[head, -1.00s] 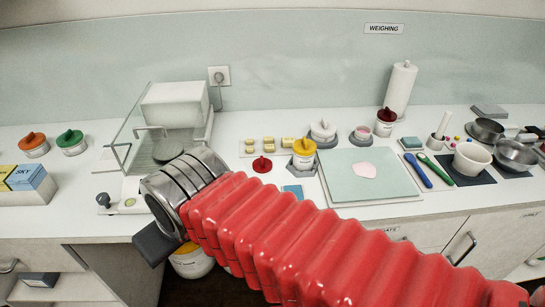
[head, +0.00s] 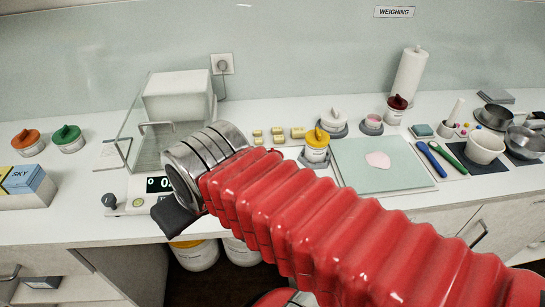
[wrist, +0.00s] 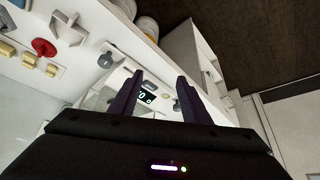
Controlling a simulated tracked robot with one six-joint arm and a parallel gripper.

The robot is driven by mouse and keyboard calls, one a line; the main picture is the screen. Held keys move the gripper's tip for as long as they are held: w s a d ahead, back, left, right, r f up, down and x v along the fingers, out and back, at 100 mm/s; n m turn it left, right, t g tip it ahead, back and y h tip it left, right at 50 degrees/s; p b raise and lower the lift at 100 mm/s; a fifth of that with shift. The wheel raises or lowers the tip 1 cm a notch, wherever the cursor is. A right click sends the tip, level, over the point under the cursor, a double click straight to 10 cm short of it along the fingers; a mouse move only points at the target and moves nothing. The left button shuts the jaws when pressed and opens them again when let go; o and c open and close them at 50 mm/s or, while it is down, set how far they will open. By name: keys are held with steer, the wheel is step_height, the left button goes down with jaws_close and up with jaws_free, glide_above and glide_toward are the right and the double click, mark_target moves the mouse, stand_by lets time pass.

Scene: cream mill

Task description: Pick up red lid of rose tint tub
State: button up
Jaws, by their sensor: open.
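The red lid (wrist: 43,47) lies loose on the white counter and shows at the upper left of the wrist view. In the head view my arm hides it. An uncovered tub with a pinkish top (head: 372,124) stands on a grey holder right of the yellow-lidded tub; I cannot read its label. A tub with a dark red lid (head: 396,103) stands near the paper roll. My gripper (wrist: 158,80) is open and empty, in front of the balance at the counter's front edge, well apart from the red lid.
A glass-sided balance (head: 125,150) with a lit display stands behind my gripper. Yellow blocks (head: 277,135) and a yellow-lidded tub (head: 316,147) crowd the counter beyond my arm. A green mat (head: 400,180) lies right. Tubs (head: 195,254) stand below the counter.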

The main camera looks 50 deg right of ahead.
steer(key=shift+o, duration=0.6)
steer(key=shift+w+d+r, duration=0.1)
steer(key=shift+w+d, duration=0.2)
steer(key=shift+d, duration=0.05)
steer(key=o, duration=0.6)
steer(key=shift+g, duration=0.4)
steer(key=w+d, duration=0.1)
steer(key=d, duration=0.1)
steer(key=w+d, duration=0.1)
steer(key=d, duration=0.1)
steer(key=w+d, duration=0.1)
steer(key=d, duration=0.1)
steer(key=shift+w+d+r, duration=0.2)
steer(key=shift+w+r, duration=0.2)
steer(key=shift+o, duration=0.2)
steer(key=w+d, duration=0.3)
steer(key=d, duration=0.6)
steer(key=shift+d, duration=0.2)
steer(key=s+d+f, duration=0.1)
steer(key=d+f, duration=0.2)
steer(key=d, duration=1.5)
steer(key=shift+s+d, duration=0.15)
steer(key=shift+d, duration=0.2)
steer(key=shift+f, duration=0.1)
steer(key=x, duration=0.8)
steer(key=shift+f, duration=0.25)
